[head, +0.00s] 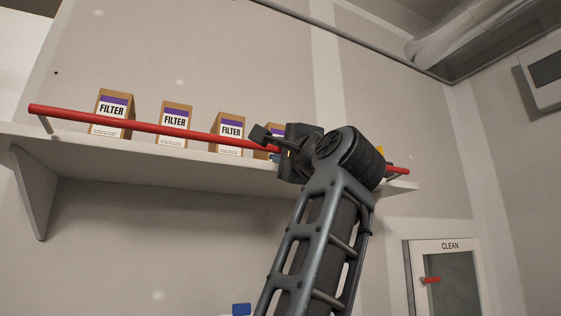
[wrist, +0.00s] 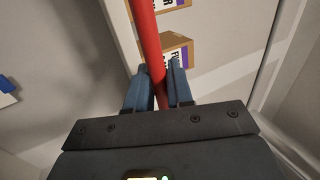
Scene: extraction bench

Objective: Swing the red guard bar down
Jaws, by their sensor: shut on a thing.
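The red guard bar (head: 165,127) runs along the front of the white shelf (head: 130,158), raised a little above its front edge, in front of the filter boxes. My gripper is at the bar toward its right part, where my arm hides a stretch of it in the head view. In the wrist view the red bar (wrist: 147,40) passes between the two blue fingers of my gripper (wrist: 162,82), which are shut on it. The bar's right end shows past my wrist.
Several brown filter boxes (head: 174,121) stand on the shelf behind the bar. A bracket (head: 30,190) holds the shelf at left. A cabinet marked CLEAN (head: 447,280) with a red handle is at lower right. The wall below the shelf looks clear at left.

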